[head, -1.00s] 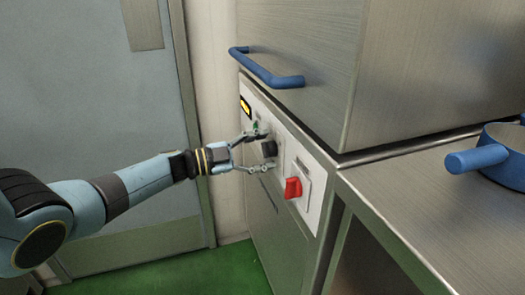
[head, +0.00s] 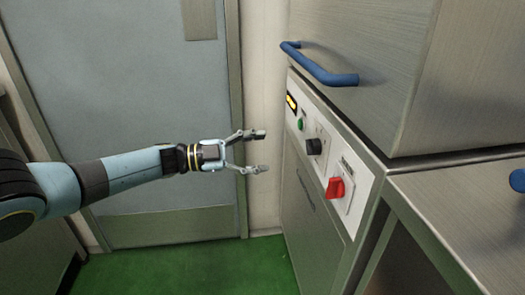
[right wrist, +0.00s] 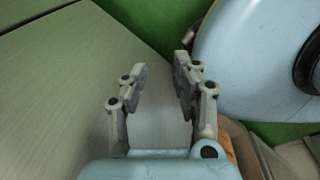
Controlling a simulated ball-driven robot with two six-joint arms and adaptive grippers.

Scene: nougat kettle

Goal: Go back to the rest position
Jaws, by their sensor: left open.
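My left gripper (head: 262,151) is open and empty in the head view. It is in the air to the left of the kettle's control panel (head: 362,192), apart from it. My right gripper (right wrist: 157,75) shows only in the right wrist view. Its two fingers stand apart with nothing between them.
A blue handle bar (head: 318,66) juts out from the steel housing (head: 365,40) above the panel. A steel counter (head: 455,205) stands at the right, with part of a blue handle (head: 517,180) at its edge. A grey door (head: 120,100) is behind my left arm. Green floor (head: 190,270) is open below.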

